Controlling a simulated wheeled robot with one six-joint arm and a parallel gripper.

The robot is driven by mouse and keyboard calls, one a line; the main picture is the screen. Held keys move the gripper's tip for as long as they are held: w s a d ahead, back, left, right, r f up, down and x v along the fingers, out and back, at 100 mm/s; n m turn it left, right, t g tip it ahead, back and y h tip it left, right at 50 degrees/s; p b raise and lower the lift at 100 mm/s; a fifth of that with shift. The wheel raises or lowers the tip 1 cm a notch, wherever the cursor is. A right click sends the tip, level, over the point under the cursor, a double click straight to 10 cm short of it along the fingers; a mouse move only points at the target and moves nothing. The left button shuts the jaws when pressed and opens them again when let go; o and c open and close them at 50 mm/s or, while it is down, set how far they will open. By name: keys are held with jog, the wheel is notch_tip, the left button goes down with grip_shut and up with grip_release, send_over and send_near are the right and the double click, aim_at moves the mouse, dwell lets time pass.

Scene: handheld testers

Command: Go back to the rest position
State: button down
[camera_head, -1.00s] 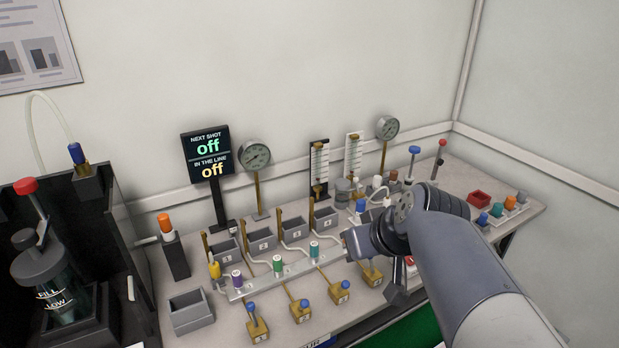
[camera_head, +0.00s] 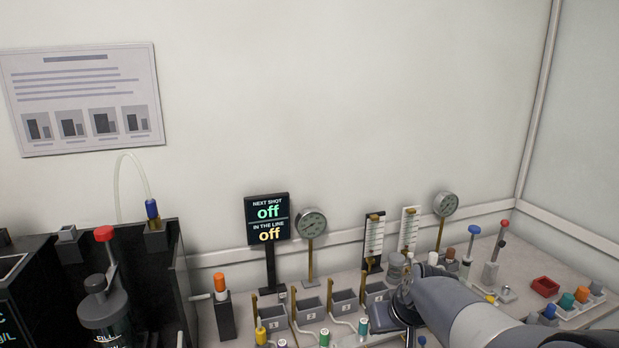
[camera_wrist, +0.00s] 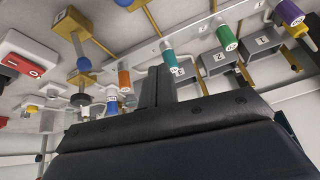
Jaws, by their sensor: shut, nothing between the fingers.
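My gripper (camera_wrist: 157,88) shows in the wrist view as a dark body with its narrow fingers together and nothing between them. Past the fingers are the bench and its coloured caps, seen upside down. In the head view my arm reaches in from the lower right over the bench (camera_head: 350,280), and its wrist covers part of the fittings there. The fingers themselves are not clearly visible in the head view.
A display (camera_head: 268,232) reads off on both lines. Round gauges (camera_head: 311,223) and flow tubes (camera_head: 374,238) stand along the back. Numbered grey bins (camera_head: 311,316) sit in front. A dark unit (camera_head: 150,270) stands left.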

jog(key=f+g+p, duration=0.1)
jog(key=p, duration=0.1)
jog(key=w+f+g+h+p, duration=0.1)
jog(key=g+p, duration=0.1)
jog(key=p, duration=0.1)
jog(key=w+f+g+p, duration=0.1)
jog(key=p, duration=0.2)
jog(key=shift+a+g, duration=0.4)
jog(key=shift+f+g+h+p, duration=0.6)
jog(key=shift+f+h+p, duration=0.1)
jog(key=shift+p, duration=0.4)
jog(key=shift+w+f, duration=0.25)
jog(key=shift+w, duration=0.35)
